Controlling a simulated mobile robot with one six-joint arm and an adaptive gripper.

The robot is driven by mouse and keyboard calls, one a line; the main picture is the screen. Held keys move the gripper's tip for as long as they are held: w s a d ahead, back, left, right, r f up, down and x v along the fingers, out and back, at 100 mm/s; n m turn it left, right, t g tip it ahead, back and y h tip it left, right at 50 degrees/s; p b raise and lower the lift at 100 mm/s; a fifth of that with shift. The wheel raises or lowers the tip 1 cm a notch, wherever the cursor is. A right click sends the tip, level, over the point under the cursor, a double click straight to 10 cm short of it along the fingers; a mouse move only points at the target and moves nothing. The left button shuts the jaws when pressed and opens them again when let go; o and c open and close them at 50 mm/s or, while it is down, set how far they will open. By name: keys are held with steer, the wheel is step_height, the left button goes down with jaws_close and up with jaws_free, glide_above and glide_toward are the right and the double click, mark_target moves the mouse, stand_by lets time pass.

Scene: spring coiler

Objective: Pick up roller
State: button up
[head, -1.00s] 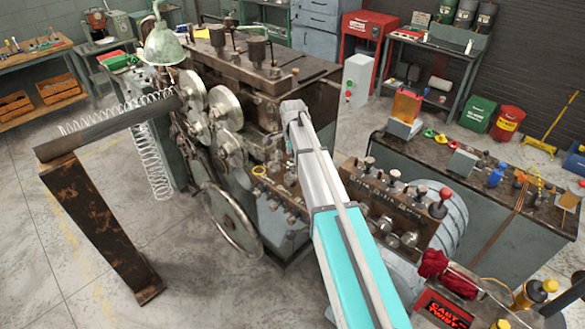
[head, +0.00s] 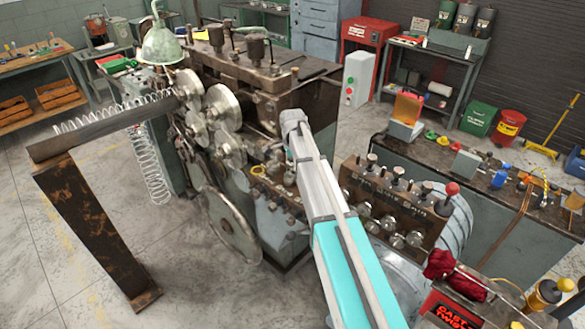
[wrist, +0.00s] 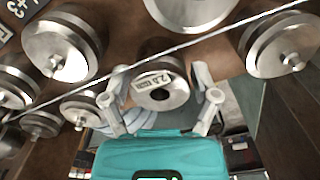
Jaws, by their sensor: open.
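In the wrist view a steel roller (wrist: 160,98) with a dark centre hole and a white label, partly legible, sits on a brown panel (wrist: 123,22). My gripper (wrist: 162,99) is open, with one pale finger to the left of this roller and one to the right. Whether the fingers touch it I cannot tell. Other steel rollers stand around it, such as one at upper left (wrist: 62,48) and one at upper right (wrist: 282,45). In the head view my arm reaches down to the coiling machine (head: 285,85), and my gripper is not clearly visible there.
A thin wire or rod (wrist: 215,42) runs diagonally across the wrist view above the labelled roller. A workbench (head: 500,215) is farther right. The floor at left is mostly open.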

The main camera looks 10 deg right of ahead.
stand_by(0.3)
jaws_close()
stand_by(0.3)
steer(key=shift+r, duration=0.1)
step_height(320, 180, up, 3)
steer(key=p, duration=0.3)
steer(key=shift+r, duration=0.1)
steer(key=s+r+p, duration=0.2)
steer(key=r+p, duration=0.1)
steer(key=s+r+p, duration=0.3)
steer(key=p, duration=0.1)
steer(key=shift+s+a+r, duration=0.15)
steer(key=shift+s+r, duration=0.1)
steer(key=shift+s, duration=0.05)
steer(key=s+r+p, duration=0.3)
steer(key=s, duration=0.5)
steer(key=shift+s+a, duration=0.2)
steer(key=shift+a, duration=0.05)
